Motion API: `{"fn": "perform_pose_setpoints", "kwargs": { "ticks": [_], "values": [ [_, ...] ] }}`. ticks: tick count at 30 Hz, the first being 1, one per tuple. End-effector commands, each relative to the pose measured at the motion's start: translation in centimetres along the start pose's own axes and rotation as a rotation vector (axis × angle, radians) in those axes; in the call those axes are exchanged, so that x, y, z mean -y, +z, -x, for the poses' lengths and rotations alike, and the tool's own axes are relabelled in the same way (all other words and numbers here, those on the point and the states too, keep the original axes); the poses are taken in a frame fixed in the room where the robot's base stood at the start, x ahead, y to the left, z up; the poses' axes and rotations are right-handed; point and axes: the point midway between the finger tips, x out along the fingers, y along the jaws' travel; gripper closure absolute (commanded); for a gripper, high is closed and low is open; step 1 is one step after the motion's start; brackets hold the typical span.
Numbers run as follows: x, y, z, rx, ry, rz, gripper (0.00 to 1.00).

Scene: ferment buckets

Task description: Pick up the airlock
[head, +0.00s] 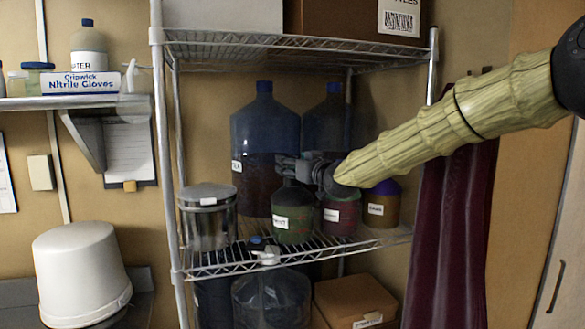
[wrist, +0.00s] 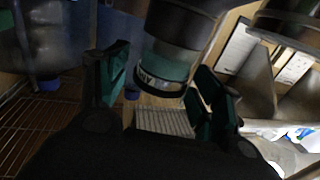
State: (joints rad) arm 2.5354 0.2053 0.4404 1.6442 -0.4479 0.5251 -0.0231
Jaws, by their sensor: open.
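I cannot make out the airlock for certain in either view. My gripper (head: 300,172) is at the middle shelf, close to the top of a dark green bottle (head: 293,214) with a white label. In the wrist view my gripper (wrist: 158,85) is open, its green-padded fingers apart. A dark container (wrist: 180,45) with a green band and a label lies beyond and between the fingertips. I cannot tell whether the fingers touch it. My wrist and fingers hide part of the bottle tops.
A red-green bottle (head: 340,214) and a purple-capped amber jar (head: 382,205) stand to the right. A steel pot (head: 208,216) stands left, and large blue-capped carboys (head: 264,130) stand behind. The wire shelf (head: 225,264) is crowded; its front left edge has some bare room.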

Motion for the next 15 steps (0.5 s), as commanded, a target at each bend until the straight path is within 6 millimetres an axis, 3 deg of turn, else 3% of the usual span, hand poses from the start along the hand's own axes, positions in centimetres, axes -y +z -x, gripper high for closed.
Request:
{"fn": "perform_pose_setpoints", "kwargs": {
  "ticks": [8, 15],
  "values": [
    [-0.01, 0.03, -0.15, 0.0, 0.0, 0.0, 0.34],
    [-0.01, 0.01, -0.13, -0.001, 0.0, 0.0, 0.77]
  ]
}}
